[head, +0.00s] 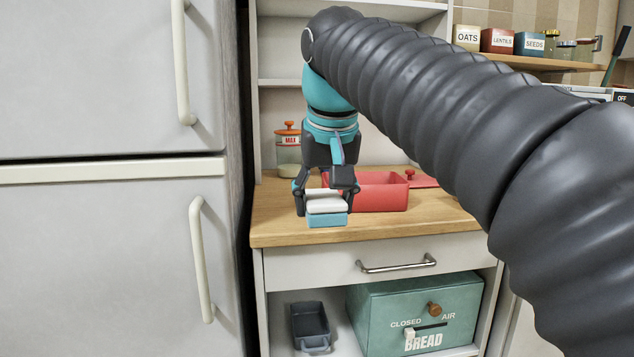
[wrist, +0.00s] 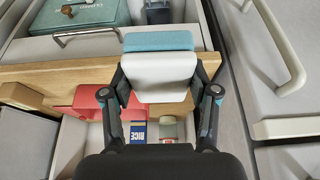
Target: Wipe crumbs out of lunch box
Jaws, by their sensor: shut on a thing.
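My gripper (head: 326,192) is shut on a sponge (head: 326,207), white with a teal layer. It holds the sponge near the front edge of the wooden counter, left of the lunch box; the sponge also fills the middle of the wrist view (wrist: 160,70). The red open-topped lunch box (head: 384,197) stands on the counter, its left end partly behind my gripper. Its red edge shows in the wrist view (wrist: 88,98) beside a finger. A flat red piece with a knob, perhaps the lid (head: 424,181), lies behind it to the right. No crumbs can be made out.
An orange-lidded jar (head: 288,150) stands at the counter's back left. A tall fridge (head: 110,220) borders the left. Below the counter (head: 275,232) are a drawer handle (head: 396,264), a teal bread box (head: 420,305) and a dark tray (head: 310,326).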

